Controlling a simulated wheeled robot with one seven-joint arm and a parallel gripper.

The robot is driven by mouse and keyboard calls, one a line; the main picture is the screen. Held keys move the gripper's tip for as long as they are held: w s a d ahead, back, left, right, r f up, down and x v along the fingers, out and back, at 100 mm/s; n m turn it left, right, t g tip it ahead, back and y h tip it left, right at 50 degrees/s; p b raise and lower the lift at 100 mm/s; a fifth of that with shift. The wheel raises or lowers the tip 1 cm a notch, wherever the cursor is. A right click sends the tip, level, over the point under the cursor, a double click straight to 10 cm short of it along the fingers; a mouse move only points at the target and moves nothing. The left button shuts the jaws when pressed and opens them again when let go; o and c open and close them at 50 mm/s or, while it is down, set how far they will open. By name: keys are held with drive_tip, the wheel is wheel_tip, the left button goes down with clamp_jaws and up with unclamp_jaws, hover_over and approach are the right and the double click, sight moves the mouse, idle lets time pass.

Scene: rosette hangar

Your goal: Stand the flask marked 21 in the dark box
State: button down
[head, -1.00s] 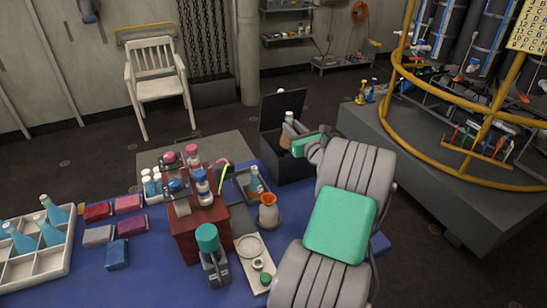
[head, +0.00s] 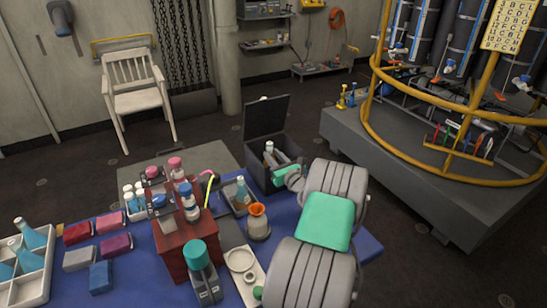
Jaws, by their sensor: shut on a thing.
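The dark box (head: 258,173) stands at the back right edge of the blue table with its lid (head: 265,116) open. My gripper (head: 272,159) is at the box opening, reaching in from the right, and is shut on a flask. The flask (head: 269,147) shows a pale cap and neck and looks about upright. Its lower part is hidden by the box wall and the gripper, so I cannot tell whether it touches the box floor. No number 21 is legible on it.
A red block (head: 183,247) with bottles on it, a flask in a grey tray (head: 228,203) and an orange-topped vessel (head: 258,222) stand left of my arm. A white divided tray (head: 38,275) holds blue flasks at far left. A yellow-railed platform is at right.

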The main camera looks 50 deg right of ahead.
drive_tip(key=shift+f+b, duration=0.3)
drive_tip(key=shift+f, duration=0.3)
drive_tip(key=c, duration=1.1)
unclamp_jaws()
drive_tip(key=shift+s+a+f, duration=0.1)
drive_tip(key=shift+f, duration=0.2)
drive_tip(key=shift+a+f, duration=0.2)
drive_tip(key=shift+r, duration=0.2)
drive_tip(key=shift+r+p, duration=0.55)
drive_tip(key=shift+r, duration=0.05)
drive_tip(key=v, duration=0.7)
drive_tip(key=b+v, duration=0.1)
drive_tip(key=v, duration=0.3)
drive_tip(key=shift+s+r, duration=0.3)
drive_tip(key=shift+s, duration=0.1)
